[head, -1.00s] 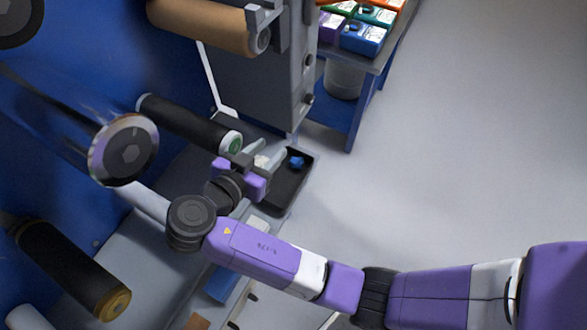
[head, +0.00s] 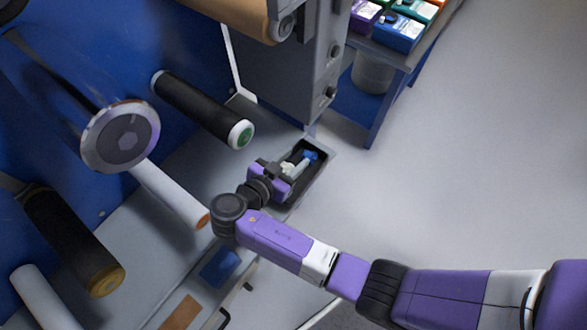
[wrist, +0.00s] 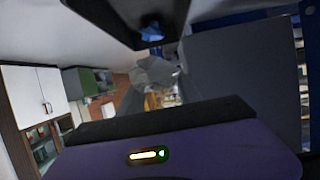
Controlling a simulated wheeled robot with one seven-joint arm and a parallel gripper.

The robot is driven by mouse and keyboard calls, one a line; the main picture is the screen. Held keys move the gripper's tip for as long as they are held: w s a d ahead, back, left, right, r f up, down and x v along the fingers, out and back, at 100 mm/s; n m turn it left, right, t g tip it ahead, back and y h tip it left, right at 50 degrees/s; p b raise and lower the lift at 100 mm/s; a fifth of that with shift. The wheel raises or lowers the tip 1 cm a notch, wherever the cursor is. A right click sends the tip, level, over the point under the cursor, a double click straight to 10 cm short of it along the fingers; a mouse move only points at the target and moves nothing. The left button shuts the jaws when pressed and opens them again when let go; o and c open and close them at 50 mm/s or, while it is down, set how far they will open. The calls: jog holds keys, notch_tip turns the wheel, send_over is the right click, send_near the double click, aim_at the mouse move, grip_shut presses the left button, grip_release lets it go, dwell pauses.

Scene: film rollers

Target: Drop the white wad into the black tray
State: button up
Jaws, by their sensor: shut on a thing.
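The white wad (head: 287,167) is a small pale lump between the fingers of my gripper (head: 297,166). In the wrist view the wad (wrist: 153,71) looks grey-white and crumpled. My gripper is shut on it. The black tray (head: 320,166) sits at the end of the grey bench, and my gripper appears over its left part, hiding some of it. I cannot tell the exact height above the tray. A small blue item (head: 310,156) lies in the tray; in the wrist view it (wrist: 151,33) shows against a dark surface near the top.
A grey machine column (head: 305,75) stands behind the tray. A black roller (head: 205,109) and a white roller (head: 172,194) jut out to the left. A blue bench (head: 375,105) with coloured boxes stands at the back. The floor on the right is clear.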

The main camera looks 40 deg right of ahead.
jog(key=shift+f+b, duration=0.35)
jog(key=shift+f, duration=2.6)
jog(key=shift+f+b, duration=0.35)
jog(key=shift+b, duration=0.1)
jog(key=shift+f+b, duration=0.3)
jog(key=shift+b, duration=0.1)
jog(key=o, duration=1.3)
jog(key=shift+o, duration=0.2)
jog(key=shift+s+r, duration=0.1)
